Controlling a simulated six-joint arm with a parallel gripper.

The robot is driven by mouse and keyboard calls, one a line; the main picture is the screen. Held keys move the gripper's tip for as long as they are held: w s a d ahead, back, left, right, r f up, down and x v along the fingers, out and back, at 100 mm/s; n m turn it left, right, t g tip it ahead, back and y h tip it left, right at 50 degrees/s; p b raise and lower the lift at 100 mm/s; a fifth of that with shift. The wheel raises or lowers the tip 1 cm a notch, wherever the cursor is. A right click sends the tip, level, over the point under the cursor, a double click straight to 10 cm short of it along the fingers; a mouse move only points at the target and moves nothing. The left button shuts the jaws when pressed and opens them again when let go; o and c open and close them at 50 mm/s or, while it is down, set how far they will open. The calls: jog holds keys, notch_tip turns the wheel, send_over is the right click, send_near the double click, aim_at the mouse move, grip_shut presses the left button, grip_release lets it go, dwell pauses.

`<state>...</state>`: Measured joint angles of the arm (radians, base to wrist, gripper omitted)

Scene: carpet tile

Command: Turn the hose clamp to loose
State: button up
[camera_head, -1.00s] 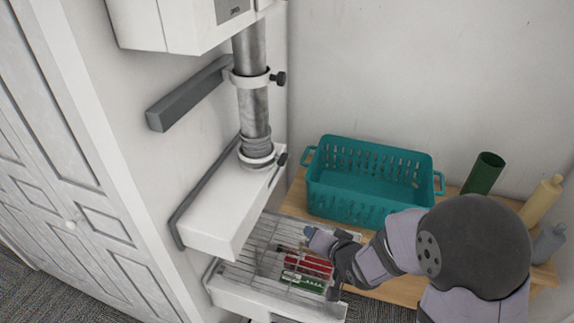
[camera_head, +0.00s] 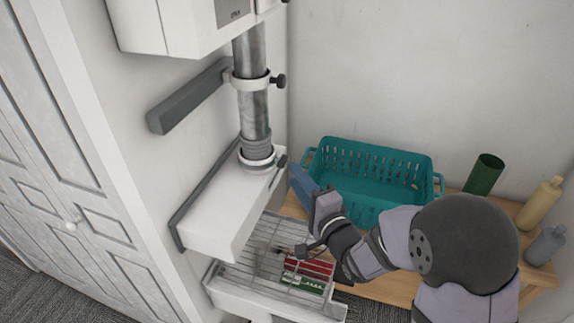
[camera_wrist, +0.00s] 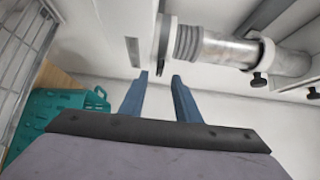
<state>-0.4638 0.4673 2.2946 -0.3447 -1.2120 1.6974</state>
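A grey metal pipe (camera_head: 253,108) ends in a ribbed grey hose (camera_head: 256,147). A pale clamp (camera_head: 258,162) with a dark knob (camera_head: 282,161) rings the hose's lower end, above a white ledge. Higher up, a pale bracket ring (camera_head: 250,80) with another dark knob (camera_head: 279,81) circles the pipe. My gripper (camera_head: 293,170) points up, just right of the lower knob. The ribbed hose (camera_wrist: 187,43) lies above and right of the fingertips there. The knob's setting cannot be read.
A white ledge (camera_head: 215,222) juts out under the hose. Below it, a wire rack (camera_head: 262,252) holds red and green items. A teal basket (camera_head: 350,207) stands on a wooden bench behind my wrist. A green cylinder (camera_head: 484,175) and two bottles stand at the right.

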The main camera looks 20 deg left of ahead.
aim_at(285, 164)
jog(key=shift+p+x, duration=0.6)
jog(key=shift+x, duration=2.35)
grip_shut()
